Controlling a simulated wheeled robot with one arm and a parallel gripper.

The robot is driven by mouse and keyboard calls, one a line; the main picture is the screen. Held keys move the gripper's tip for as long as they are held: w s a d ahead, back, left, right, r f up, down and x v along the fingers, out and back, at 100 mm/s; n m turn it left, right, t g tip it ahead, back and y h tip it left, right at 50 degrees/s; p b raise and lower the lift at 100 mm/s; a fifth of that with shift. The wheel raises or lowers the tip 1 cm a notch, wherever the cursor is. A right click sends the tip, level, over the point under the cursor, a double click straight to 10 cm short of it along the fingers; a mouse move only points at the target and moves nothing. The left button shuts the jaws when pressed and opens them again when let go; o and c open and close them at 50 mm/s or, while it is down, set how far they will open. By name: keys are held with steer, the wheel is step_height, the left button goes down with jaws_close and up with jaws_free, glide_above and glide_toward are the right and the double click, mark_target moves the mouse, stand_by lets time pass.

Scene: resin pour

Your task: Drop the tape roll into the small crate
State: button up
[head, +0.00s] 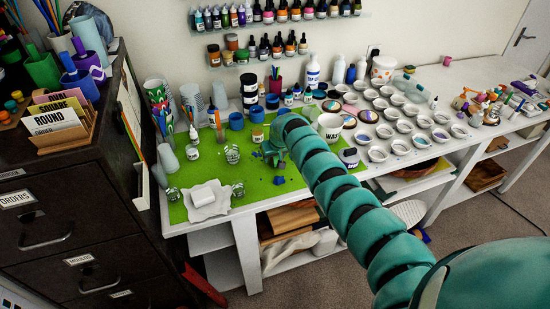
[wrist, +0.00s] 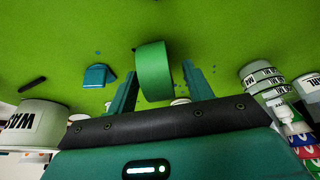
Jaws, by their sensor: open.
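My gripper (wrist: 160,88) is open over the green mat (wrist: 225,35), its two teal fingers apart. A green ring-shaped roll (wrist: 153,68), likely the tape roll, shows between the fingers in the wrist view, with a gap beside the right finger; I cannot tell whether it touches the left one. In the head view my gripper (head: 271,156) is low over the middle of the mat (head: 262,190), and the roll cannot be made out there. I cannot pick out the small crate with certainty in either view.
A teal block (wrist: 98,76) lies beside the left finger. A white WAX cup (head: 330,126) stands right of my gripper, and small jars (head: 232,154) stand left. Many small white cups (head: 385,130) fill the table's right part.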

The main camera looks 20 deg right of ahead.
steer(key=shift+w+f, duration=0.1)
steer(key=shift+c, duration=0.6)
jaws_close()
